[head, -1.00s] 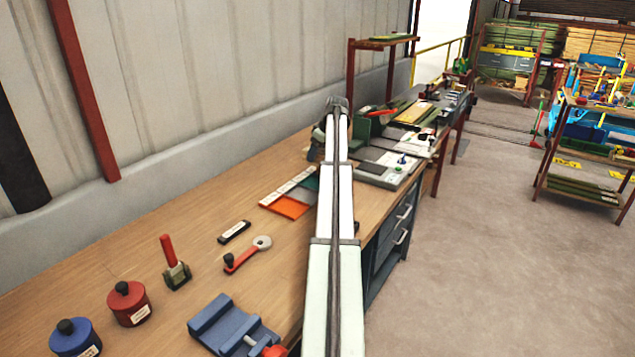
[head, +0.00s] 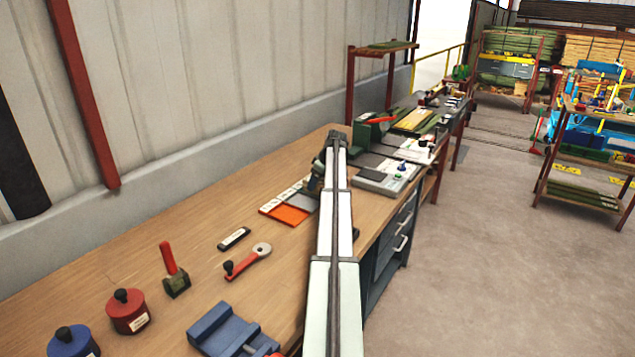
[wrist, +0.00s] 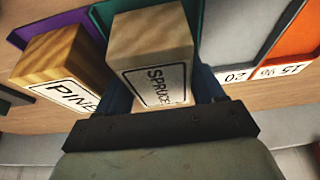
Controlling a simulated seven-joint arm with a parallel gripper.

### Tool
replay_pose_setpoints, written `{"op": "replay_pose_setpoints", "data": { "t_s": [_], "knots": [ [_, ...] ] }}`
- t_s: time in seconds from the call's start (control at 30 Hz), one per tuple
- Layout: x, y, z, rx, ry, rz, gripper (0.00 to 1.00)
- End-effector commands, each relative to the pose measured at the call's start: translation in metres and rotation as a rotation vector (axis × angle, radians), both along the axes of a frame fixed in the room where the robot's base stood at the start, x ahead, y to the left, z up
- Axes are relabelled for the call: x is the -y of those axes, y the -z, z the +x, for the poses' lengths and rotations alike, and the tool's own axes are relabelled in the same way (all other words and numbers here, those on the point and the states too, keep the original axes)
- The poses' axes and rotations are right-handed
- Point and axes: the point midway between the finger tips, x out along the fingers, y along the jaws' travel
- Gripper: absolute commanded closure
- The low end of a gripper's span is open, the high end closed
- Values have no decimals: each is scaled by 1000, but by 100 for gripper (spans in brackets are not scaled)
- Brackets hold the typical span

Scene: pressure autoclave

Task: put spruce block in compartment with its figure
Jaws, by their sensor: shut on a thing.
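The spruce block (wrist: 158,86), pale wood with a white SPRUCE label, is between the fingers of my gripper (wrist: 165,92) in the wrist view. My gripper is shut on it. The block is over the teal compartment (wrist: 214,22) of the tray; whether it touches the floor I cannot tell. The pine block (wrist: 62,62) is just left of it, by the purple compartment (wrist: 80,24).
The orange compartment (head: 284,214) and grey compartment (head: 302,201) look empty. A grey device (head: 385,178) stands right of my arm.

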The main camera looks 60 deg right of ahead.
Motion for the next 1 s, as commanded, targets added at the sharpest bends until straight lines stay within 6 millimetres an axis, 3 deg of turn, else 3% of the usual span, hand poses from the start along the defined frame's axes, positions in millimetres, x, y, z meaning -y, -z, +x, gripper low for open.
{"op": "replay_pose_setpoints", "data": {
  "t_s": [0.2,0.23,0.47,0.77,1.0],
  "knots": [
    [0,3,0,0,0,0,73],
    [0,3,0,0,0,0,30],
    [0,2,0,0,0,0,8],
    [0,1,0,0,0,0,6],
    [0,-24,-9,1,1,-2,6]
  ]
}}
